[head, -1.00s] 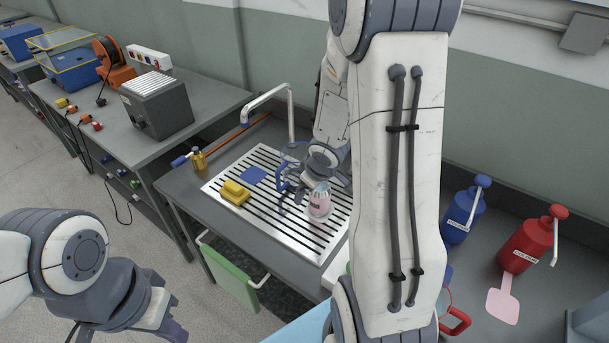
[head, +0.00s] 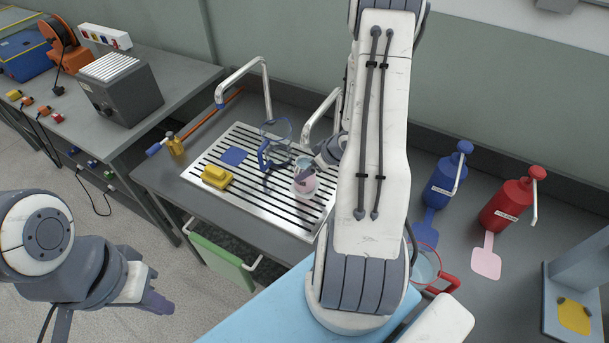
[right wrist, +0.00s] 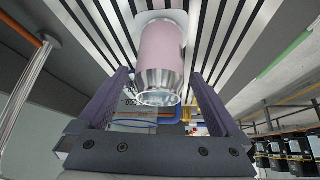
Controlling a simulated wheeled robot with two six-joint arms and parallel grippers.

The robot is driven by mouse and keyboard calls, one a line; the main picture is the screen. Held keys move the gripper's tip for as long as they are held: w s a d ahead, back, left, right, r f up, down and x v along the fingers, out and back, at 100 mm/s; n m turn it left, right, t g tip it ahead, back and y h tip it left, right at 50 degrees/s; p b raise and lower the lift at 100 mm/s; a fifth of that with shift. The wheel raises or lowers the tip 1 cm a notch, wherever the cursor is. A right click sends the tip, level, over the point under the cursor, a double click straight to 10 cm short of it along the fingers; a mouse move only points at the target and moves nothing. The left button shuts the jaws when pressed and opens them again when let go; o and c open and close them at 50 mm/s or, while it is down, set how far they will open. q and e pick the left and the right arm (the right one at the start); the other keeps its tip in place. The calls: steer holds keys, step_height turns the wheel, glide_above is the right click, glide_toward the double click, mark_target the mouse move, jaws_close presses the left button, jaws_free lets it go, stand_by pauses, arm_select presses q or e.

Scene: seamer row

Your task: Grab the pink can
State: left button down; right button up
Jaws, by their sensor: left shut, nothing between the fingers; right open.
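The pink can (head: 305,186) stands on the slatted metal drainer (head: 213,154) in the head view, partly covered by my right gripper. In the right wrist view the pink can (right wrist: 163,48) has a bare silvery end towards the camera. My right gripper (head: 304,172) is at the can; its open fingers (right wrist: 160,80) lie to either side of the can's near end in the wrist view. I cannot tell whether they touch it. My left gripper (head: 158,303) is shut and empty, low at the left, away from the bench.
A clear jug with a blue handle (head: 264,157) stands just left of the can. A yellow sponge (head: 217,176) and a blue square (head: 234,156) lie on the drainer. Blue (head: 445,180) and red (head: 506,204) pump bottles stand right. A tap (head: 244,73) rises behind.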

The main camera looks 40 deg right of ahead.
steer(key=x, duration=0.4)
steer(key=shift+f, duration=0.15)
jaws_close()
